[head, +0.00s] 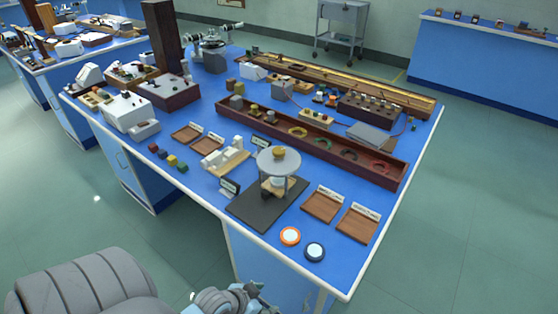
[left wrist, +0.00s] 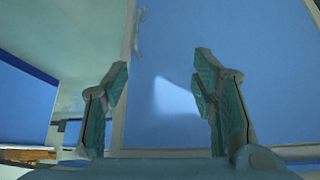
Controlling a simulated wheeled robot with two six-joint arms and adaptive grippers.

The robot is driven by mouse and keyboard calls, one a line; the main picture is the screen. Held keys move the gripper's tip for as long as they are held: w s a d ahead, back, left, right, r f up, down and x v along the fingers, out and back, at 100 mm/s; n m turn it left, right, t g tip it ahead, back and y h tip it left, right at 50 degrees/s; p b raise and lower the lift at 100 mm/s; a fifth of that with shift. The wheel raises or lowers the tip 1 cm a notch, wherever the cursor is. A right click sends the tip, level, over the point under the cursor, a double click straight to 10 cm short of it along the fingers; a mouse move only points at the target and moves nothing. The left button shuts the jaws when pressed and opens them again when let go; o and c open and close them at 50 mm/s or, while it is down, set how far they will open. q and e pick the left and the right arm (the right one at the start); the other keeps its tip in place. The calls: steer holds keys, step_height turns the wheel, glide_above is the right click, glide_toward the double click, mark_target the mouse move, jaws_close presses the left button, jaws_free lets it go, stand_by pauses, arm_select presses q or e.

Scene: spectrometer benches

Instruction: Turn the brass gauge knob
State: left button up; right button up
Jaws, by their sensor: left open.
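A brass-coloured knob (head: 279,153) sits on top of a round grey plate (head: 265,164), on a stand over a dark mat near the bench's front edge. My left gripper (head: 240,298) is at the bottom of the head view, in front of the bench and well apart from the knob. In the left wrist view my left gripper (left wrist: 161,76) is open and empty, its fingers facing a blue cabinet door (left wrist: 170,100). The knob does not show in that view. My right gripper is in neither view.
The blue bench (head: 185,205) is crowded. A long wooden tray (head: 228,117) lies behind the stand. Two wooden plates (head: 321,206) (head: 357,223) and two round discs, orange-rimmed (head: 290,236) and dark-rimmed (head: 315,252), lie to its right. Small coloured cubes (head: 172,161) lie to its left.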

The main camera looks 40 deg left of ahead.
arm_select(q)
steer(key=w+d+r+m+t+h+p, duration=0.1)
steer(key=w+d+r+h, duration=0.15)
steer(key=r, duration=0.55)
steer(key=w+d+r+m+t+h+p, duration=0.1)
steer(key=w+d+r+m+p, duration=0.15)
steer(key=r, duration=0.65)
steer(key=n+t+y+b, duration=0.2)
steer(key=n+t+y, duration=0.4)
steer(key=t, duration=0.3)
glide_toward(275, 155)
steer(key=w, duration=0.4)
steer(key=w+b, duration=0.1)
steer(key=w, duration=0.2)
steer(key=w+b, duration=0.1)
steer(key=w, duration=0.3)
steer(key=shift+w+a, duration=0.4)
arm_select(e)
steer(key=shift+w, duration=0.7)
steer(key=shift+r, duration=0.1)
